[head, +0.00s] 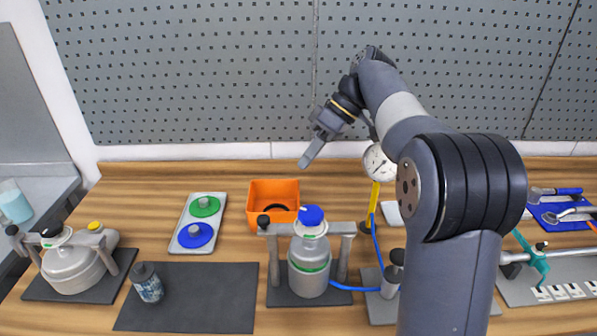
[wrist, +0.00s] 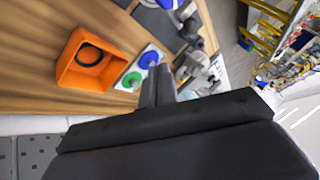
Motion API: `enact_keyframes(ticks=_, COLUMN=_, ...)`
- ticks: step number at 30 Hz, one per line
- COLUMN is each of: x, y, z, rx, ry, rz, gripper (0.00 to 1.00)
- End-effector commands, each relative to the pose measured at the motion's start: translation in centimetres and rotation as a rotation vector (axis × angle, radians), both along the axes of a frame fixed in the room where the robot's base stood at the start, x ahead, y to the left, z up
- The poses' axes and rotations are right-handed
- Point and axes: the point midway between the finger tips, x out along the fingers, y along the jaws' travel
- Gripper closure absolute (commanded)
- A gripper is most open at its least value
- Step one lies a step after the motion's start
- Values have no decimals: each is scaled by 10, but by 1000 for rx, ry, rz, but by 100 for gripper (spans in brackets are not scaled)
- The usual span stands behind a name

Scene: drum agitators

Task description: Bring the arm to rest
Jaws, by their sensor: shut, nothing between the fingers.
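My gripper (head: 305,163) is shut and empty, held in the air above the back of the wooden bench (head: 140,194). Its fingers point down and to the left in the head view, in front of the perforated wall panel. My arm is bent, rising at the right and reaching over to the left. In the wrist view the shut fingers (wrist: 157,77) stick out over the bench, apart from any object. The orange bin (head: 262,188) is below and left of the gripper; it also shows in the wrist view (wrist: 68,70) with a black ring inside.
A plate with a green knob (head: 204,206) and a blue knob (head: 195,236) lies left of the bin. A blue-capped drum (head: 309,262) stands in a frame at front centre. Another drum (head: 72,268), a can (head: 148,284) and a dark mat (head: 190,302) are at left. A gauge (head: 379,163) stands near my arm.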

Motion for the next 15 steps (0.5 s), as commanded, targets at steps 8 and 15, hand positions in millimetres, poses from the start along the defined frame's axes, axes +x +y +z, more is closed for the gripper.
enact_keyframes(ticks=8, x=2, y=-6, z=8, rx=0, ry=1, rz=-1, gripper=100)
enact_keyframes(ticks=15, x=2, y=-6, z=8, rx=-1, ry=1, rz=0, gripper=100)
